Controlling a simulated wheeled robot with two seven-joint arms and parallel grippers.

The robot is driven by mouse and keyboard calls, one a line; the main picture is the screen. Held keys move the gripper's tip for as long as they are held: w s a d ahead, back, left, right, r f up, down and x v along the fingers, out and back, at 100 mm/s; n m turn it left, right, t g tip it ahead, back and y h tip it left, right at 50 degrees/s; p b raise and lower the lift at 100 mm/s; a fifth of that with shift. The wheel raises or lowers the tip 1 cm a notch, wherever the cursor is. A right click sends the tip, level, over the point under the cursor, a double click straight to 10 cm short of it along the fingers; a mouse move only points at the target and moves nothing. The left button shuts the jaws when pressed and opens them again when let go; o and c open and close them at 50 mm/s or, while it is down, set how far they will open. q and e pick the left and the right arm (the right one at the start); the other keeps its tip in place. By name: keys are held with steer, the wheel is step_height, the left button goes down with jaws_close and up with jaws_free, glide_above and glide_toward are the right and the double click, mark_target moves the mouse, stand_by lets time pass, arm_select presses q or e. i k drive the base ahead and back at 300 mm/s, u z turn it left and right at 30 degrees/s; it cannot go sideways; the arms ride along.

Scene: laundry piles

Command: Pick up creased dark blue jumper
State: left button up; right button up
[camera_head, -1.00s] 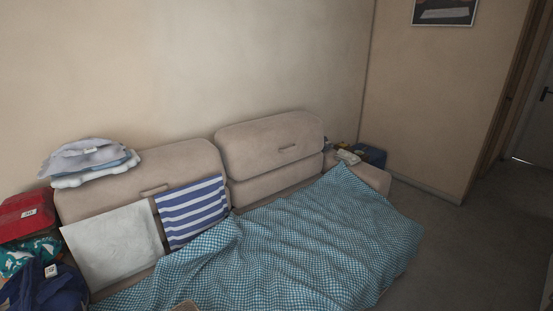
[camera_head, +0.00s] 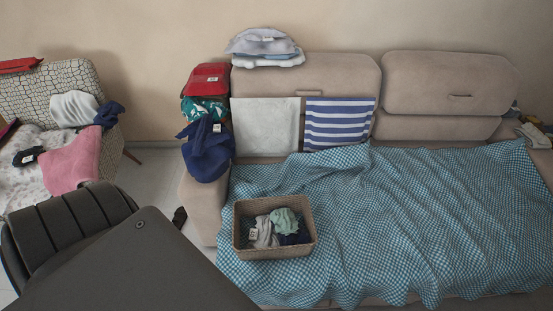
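A creased dark blue garment (camera_head: 206,150) hangs over the left arm of the sofa, below a teal patterned cloth and a red folded item. A pale tag shows near its upper right. A second dark blue cloth (camera_head: 109,114) lies on the armchair at the left, against a white cloth. I cannot tell for sure which is the jumper. Neither gripper shows in view. Large dark grey parts, probably mine, fill the lower left.
The beige sofa (camera_head: 196,205) carries a blue checked blanket (camera_head: 420,210) and a wicker basket (camera_head: 277,253) with small clothes. A striped towel (camera_head: 338,120) hangs on its backrest. The patterned armchair (camera_head: 50,88) holds a pink cloth (camera_head: 72,165). A strip of floor (camera_head: 150,175) lies between the seats.

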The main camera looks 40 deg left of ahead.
mark_target(209, 150)
steer(key=u, duration=3.55)
steer(key=i, duration=3)
steer(key=z, duration=3.65)
